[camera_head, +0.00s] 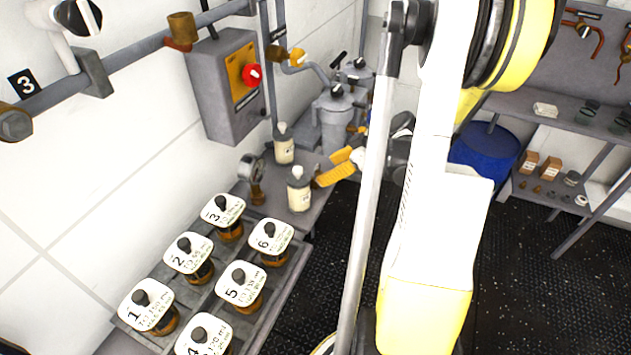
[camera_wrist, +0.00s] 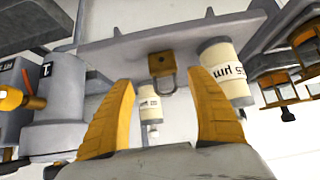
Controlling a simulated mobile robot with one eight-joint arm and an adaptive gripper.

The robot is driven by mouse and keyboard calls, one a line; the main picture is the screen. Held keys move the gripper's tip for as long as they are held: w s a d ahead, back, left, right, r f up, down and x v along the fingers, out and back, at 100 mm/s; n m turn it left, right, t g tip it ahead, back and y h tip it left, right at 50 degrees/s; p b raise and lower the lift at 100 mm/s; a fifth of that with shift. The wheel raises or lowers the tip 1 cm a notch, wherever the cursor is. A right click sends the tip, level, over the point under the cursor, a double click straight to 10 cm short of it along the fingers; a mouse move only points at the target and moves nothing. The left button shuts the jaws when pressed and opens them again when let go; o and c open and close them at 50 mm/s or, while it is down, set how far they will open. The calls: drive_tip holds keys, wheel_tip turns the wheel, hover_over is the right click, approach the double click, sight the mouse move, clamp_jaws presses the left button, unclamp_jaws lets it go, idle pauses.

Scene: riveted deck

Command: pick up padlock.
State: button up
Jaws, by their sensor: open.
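The padlock (camera_wrist: 161,65) has a small brown body and a grey metal shackle. It shows in the wrist view against the grey bench top (camera_wrist: 120,50), near the bench edge. My gripper (camera_wrist: 160,80) has its two yellow fingers spread on either side of the padlock's line, with nothing held between them. I cannot tell how far the fingertips are from the padlock. In the head view, my gripper (camera_head: 326,169) is at the bench, right of two cream bottles.
A cream bottle (camera_head: 299,191) stands close to the fingers, with another bottle (camera_head: 284,148) behind it. Numbered jars (camera_head: 238,285) fill a rack in front. Grey canisters (camera_head: 334,118) stand behind. A blue drum (camera_head: 484,150) is at right.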

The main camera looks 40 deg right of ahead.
sight(317, 175)
drive_tip(key=x, duration=0.1)
drive_tip(key=b+x, duration=0.1)
drive_tip(key=x, duration=0.1)
drive_tip(key=b+x, duration=0.1)
drive_tip(key=x, duration=0.1)
drive_tip(key=shift+s+a+f, duration=0.1)
drive_tip(key=shift+a, duration=0.25)
